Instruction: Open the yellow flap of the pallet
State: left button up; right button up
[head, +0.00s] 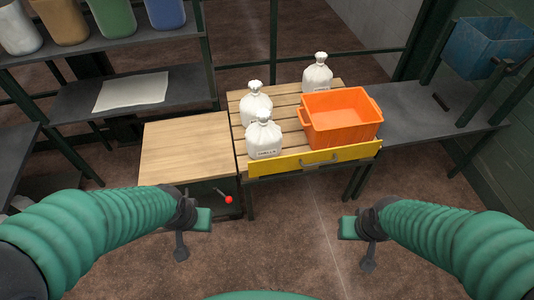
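The yellow flap (315,159) is a long bar with a grey handle, standing upright along the front edge of the slatted wooden pallet (289,100). My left gripper (200,221) is in front of the wooden table, to the left of the flap and nearer to me. My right gripper (352,230) is in front of the flap's right part, also nearer to me. Both are apart from the flap, and I see nothing held in them. Their fingers are too unclear to tell open from shut.
An orange crate (340,118) and three white tied bags (264,139) stand on the pallet. A wooden-topped table (187,147) adjoins on the left, with a red-knobbed lever (228,199) below. A grey bench (440,110) is on the right. The floor before the flap is clear.

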aim_at(268, 166)
jog(key=j+z, duration=0.15)
jog(key=j, duration=0.45)
jog(key=j+z, duration=0.2)
jog(key=j, duration=0.35)
jog(key=k+j+z, duration=0.15)
jog(key=j, duration=0.45)
